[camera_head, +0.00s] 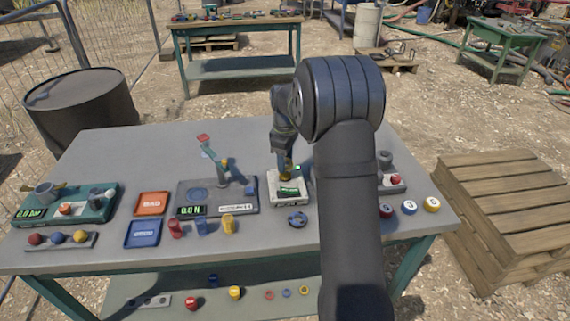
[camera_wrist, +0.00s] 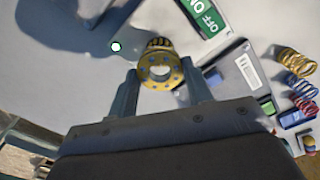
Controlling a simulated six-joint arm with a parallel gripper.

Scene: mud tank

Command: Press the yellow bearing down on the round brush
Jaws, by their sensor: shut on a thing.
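My gripper (camera_head: 286,170) is low over a pale box with a green display (camera_head: 290,195) near the table's middle. In the wrist view my gripper (camera_wrist: 160,78) is shut on the yellow bearing (camera_wrist: 160,72), a flat ring with small holes in its face, between the two fingers. A dark, ribbed round piece with gold parts (camera_wrist: 158,43) shows just past the ring's far edge; I cannot tell whether it is the round brush or part of the bearing. In the head view the yellow bearing is a small patch (camera_head: 287,178). Contact below it is hidden.
A grey base with a lever and a 0.0 N display (camera_head: 191,210) stands left of the box. Red, blue and yellow springs (camera_head: 228,224) stand in front of that base. A dark ring (camera_head: 298,219) lies in front of the box. My arm hides the table's right middle.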

